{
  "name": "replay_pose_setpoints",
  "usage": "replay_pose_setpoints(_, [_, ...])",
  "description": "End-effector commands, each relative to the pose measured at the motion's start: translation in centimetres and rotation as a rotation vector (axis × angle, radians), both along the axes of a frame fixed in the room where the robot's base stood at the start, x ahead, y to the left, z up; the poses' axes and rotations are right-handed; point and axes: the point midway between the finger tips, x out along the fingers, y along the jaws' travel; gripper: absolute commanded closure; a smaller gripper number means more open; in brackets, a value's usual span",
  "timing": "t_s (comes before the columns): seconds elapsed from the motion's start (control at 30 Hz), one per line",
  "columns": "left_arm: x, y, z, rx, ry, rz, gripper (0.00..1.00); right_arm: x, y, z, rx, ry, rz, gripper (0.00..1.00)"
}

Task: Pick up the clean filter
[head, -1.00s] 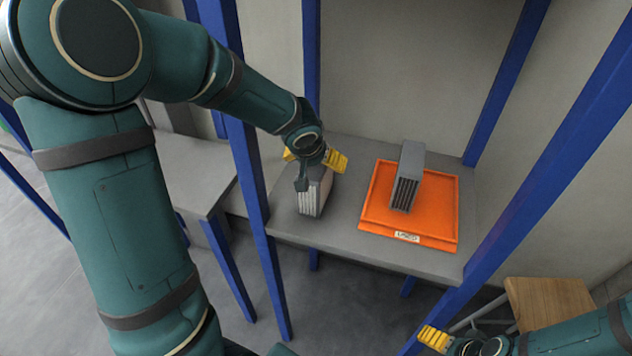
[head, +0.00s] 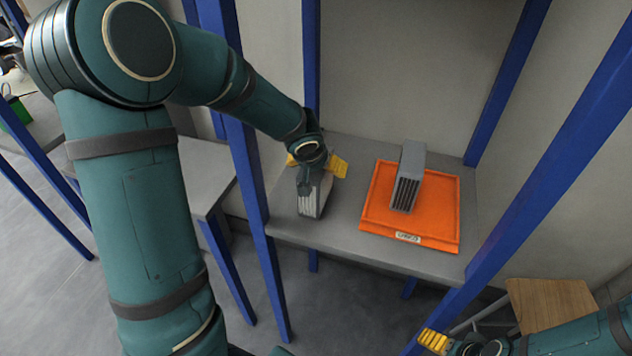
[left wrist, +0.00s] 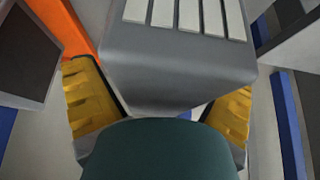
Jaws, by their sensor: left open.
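The clean filter (head: 312,200), a grey block with white pleats, stands on the grey shelf left of the orange tray. It also shows in the left wrist view (left wrist: 180,60). My left gripper (head: 316,165) is open at the top of this filter. Its yellow fingers stand on either side of the filter in the left wrist view (left wrist: 162,108), and I see no clear grip. My wrist hides part of the filter in the head view. My right gripper (head: 433,341) is low at the right, away from the shelf; its jaw opening is unclear.
A second grey filter with dark pleats (head: 407,190) stands in the orange tray (head: 447,205), which has a label on its front. Blue posts (head: 250,170) frame the shelf (head: 340,240). A wooden surface (head: 550,305) lies at the lower right.

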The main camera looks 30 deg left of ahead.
Motion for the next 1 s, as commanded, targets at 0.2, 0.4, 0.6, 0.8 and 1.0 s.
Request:
replay_pose_setpoints(0.2, [0.01, -0.02, -0.18, 0.0, 0.0, 0.0, 0.04, 0.0, -0.01, -0.36, 0.0, 0.0, 0.0, 0.03])
replay_pose_setpoints(0.4, [0.02, -0.02, -0.3, 0.0, -0.001, 0.0, 0.04, 0.01, -0.01, -0.61, 0.0, 0.0, 0.0, 0.03])
replay_pose_setpoints(0.6, [0.02, -0.02, -0.28, 0.0, 0.0, 0.0, 0.04, 0.0, 0.0, -0.63, 0.0, 0.0, 0.0, 0.03])
replay_pose_setpoints(0.8, [0.01, -0.01, -0.29, 0.0, 0.0, 0.0, 0.31, 0.0, 0.0, -0.63, 0.0, 0.0, 0.0, 0.03])
replay_pose_setpoints(1.0, [0.0, -0.01, -0.31, 0.0, 0.0, 0.0, 0.82, 0.0, 0.0, -0.63, 0.0, 0.0, 0.0, 0.03])
